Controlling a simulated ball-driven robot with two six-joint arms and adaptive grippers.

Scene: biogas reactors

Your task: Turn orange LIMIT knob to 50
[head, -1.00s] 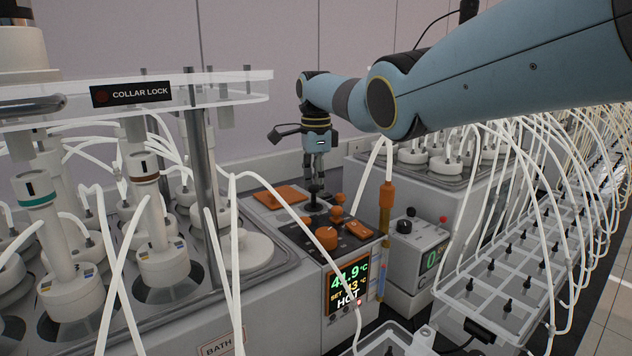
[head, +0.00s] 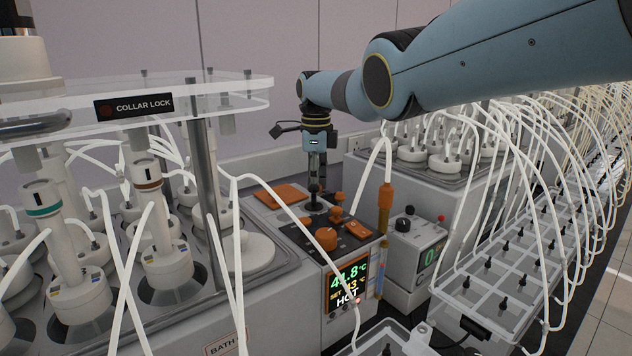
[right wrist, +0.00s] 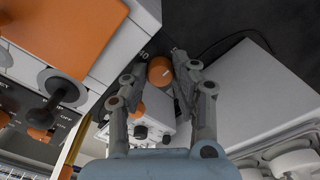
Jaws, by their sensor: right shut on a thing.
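In the head view, my right gripper (head: 318,186) points down behind the bath controller (head: 290,242); the gripped knob is hidden there. My left gripper is not in view.
The controller top carries a larger orange knob (head: 326,238), a black lever (head: 313,200) and an orange plate (head: 277,196). Its display (head: 347,286) reads HOT. A tube-filled rack (head: 500,250) stands right.

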